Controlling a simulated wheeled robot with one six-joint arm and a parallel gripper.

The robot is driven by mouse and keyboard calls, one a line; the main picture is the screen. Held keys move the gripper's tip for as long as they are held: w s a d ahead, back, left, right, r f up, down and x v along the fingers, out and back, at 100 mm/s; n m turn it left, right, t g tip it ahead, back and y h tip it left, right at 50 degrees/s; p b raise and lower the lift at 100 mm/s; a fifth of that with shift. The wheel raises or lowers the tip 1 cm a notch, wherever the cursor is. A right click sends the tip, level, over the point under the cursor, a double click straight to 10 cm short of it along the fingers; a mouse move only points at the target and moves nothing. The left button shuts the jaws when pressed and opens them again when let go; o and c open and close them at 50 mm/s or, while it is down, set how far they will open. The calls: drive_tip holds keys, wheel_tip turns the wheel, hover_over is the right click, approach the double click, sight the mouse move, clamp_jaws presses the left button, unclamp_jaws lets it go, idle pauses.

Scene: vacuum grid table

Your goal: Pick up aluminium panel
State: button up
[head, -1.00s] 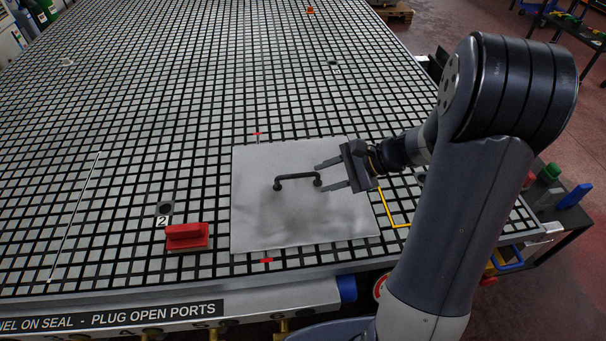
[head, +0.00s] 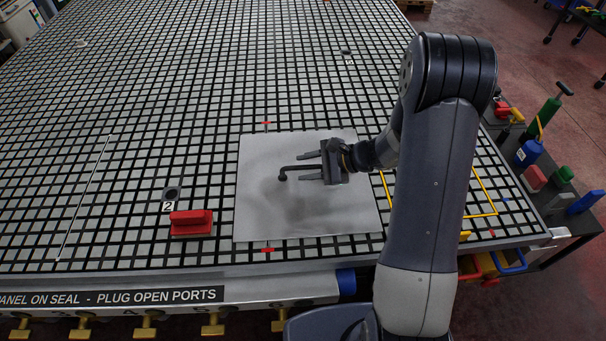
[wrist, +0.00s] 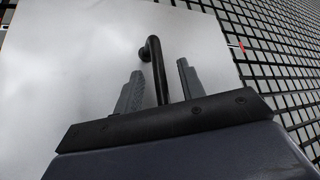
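The aluminium panel (head: 305,218) is a square pale grey plate lying flat on the black-and-grey grid table, near its front edge. A black bar handle (head: 288,172) stands on its middle. My gripper (head: 308,165) is over the right part of the handle, its fingers pointing left. In the wrist view the panel (wrist: 70,60) fills the left side, and the handle (wrist: 157,70) runs between the two open fingers, with a gap on either side. The handle's right end is hidden behind my gripper.
A red block (head: 191,223) sits left of the panel, near a port marked 2 (head: 172,195). Red marks (head: 267,250) lie at the panel's front and back edges. A yellow outline (head: 484,214) is to the right. The grid farther back is mostly clear.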

drive_tip(key=shift+w+a+f, duration=0.2)
drive_tip(key=shift+a+f, duration=0.2)
drive_tip(key=shift+a, duration=0.2)
drive_tip(key=shift+c, duration=0.4)
clamp_jaws()
idle(0.6)
